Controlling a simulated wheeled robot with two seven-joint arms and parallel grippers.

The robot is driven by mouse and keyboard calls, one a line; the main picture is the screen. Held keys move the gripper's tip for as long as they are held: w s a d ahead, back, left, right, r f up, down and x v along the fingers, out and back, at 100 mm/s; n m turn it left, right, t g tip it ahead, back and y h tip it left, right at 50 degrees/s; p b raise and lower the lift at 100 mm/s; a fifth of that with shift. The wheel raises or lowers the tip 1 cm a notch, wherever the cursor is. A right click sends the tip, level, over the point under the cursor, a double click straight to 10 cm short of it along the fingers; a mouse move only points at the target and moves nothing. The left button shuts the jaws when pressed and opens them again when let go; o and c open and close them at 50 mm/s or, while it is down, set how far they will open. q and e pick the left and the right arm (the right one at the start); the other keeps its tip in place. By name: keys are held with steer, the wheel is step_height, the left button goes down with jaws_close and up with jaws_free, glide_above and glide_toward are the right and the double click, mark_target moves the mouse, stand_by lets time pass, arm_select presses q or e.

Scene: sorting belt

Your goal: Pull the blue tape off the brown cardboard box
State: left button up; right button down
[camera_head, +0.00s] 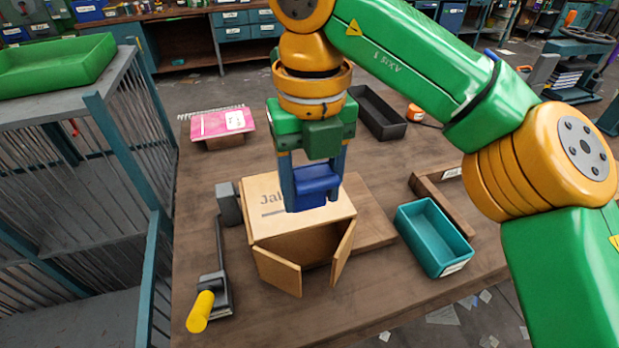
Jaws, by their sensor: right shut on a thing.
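The brown cardboard box (262,218) sits on the wooden table with printed lettering on its top and two flaps open at the front. My right gripper (312,198) points down over the top of the box and is shut on a dark blue piece, the blue tape (317,183). The tape is between the two blue-grey fingers, close above the box top. I cannot tell whether it touches the box. The gripper hides part of the lettering. My left gripper is not in view.
A teal bin (433,237) stands right of the box, beside a wooden tray (446,192). A clamp with a yellow handle (201,311) lies at the left. A pink notebook (222,122) and a black tray (377,112) are behind. The table front is clear.

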steer(key=s+d+b, duration=0.2)
steer(key=s+b, duration=0.1)
steer(key=s, duration=0.2)
steer(key=shift+s+b, duration=0.3)
steer(key=shift+s, duration=0.1)
stand_by(0.6)
step_height(320, 180, up, 6)
steer(key=s+p, duration=0.3)
steer(key=p, duration=0.1)
steer(key=shift+d+p, duration=0.35)
steer(key=shift+d, duration=0.1)
